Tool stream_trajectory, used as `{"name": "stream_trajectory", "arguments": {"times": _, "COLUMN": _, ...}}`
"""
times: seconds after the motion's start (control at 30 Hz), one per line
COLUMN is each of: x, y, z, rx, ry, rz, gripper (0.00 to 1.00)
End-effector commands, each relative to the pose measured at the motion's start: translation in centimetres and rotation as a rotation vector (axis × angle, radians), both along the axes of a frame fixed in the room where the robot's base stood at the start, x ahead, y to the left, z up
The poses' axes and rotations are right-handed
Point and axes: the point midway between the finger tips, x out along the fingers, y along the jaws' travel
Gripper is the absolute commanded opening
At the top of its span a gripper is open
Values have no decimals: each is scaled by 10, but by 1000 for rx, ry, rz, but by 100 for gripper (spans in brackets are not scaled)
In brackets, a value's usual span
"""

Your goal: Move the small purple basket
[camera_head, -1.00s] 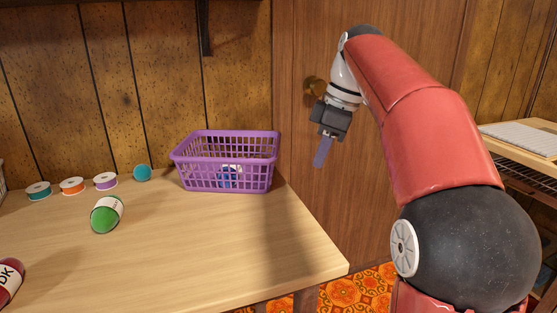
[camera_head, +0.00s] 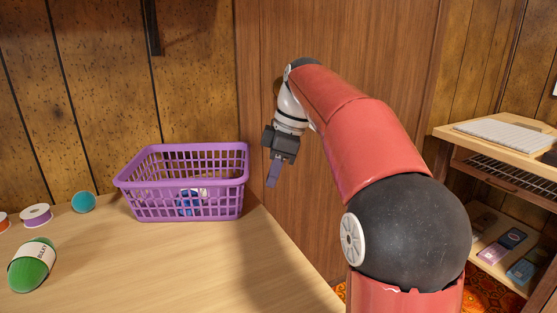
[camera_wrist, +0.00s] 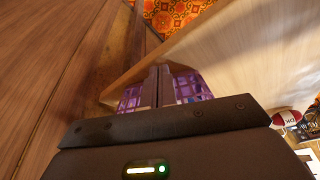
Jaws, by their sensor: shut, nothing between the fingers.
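The purple basket (camera_head: 150,206) stands upright on the wooden table near its back right corner in the head view. A blue and white item (camera_head: 188,202) lies inside it, seen through the lattice wall. My gripper (camera_head: 272,182) is shut and empty, hanging just right of the basket and apart from it in the head view. In the wrist view, my gripper (camera_wrist: 158,72) points toward the table edge, and parts of the purple basket (camera_wrist: 132,97) show on both sides of the fingers. The fingers and the gripper body hide the rest of the basket there.
The table's front (camera_head: 190,275) is bare. A shelf unit (camera_head: 500,150) stands at the right, and a wood panel wall is behind.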

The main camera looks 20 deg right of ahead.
Motion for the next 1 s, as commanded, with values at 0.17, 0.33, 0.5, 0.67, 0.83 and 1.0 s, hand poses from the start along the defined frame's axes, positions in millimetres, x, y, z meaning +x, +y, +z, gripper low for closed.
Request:
{"name": "stream_trajectory", "arguments": {"times": 0.17, "x": 5, "y": 18, "z": -22, "rx": 0, "ry": 0, "rz": 5, "gripper": 0}}
{"name": "stream_trajectory", "arguments": {"times": 0.33, "x": 11, "y": 37, "z": -22, "rx": -1, "ry": 1, "rz": 2, "gripper": 0}}
{"name": "stream_trajectory", "arguments": {"times": 0.5, "x": 13, "y": 44, "z": -22, "rx": -1, "ry": 0, "rz": 0, "gripper": 0}}
{"name": "stream_trajectory", "arguments": {"times": 0.67, "x": 13, "y": 45, "z": -22, "rx": -1, "ry": 0, "rz": 0, "gripper": 0}}
{"name": "stream_trajectory", "arguments": {"times": 0.83, "x": 13, "y": 46, "z": -21, "rx": -1, "ry": 0, "rz": 0, "gripper": 0}}
{"name": "stream_trajectory", "arguments": {"times": 1.0, "x": 18, "y": 64, "z": -17, "rx": 0, "ry": 2, "rz": 4, "gripper": 0}}
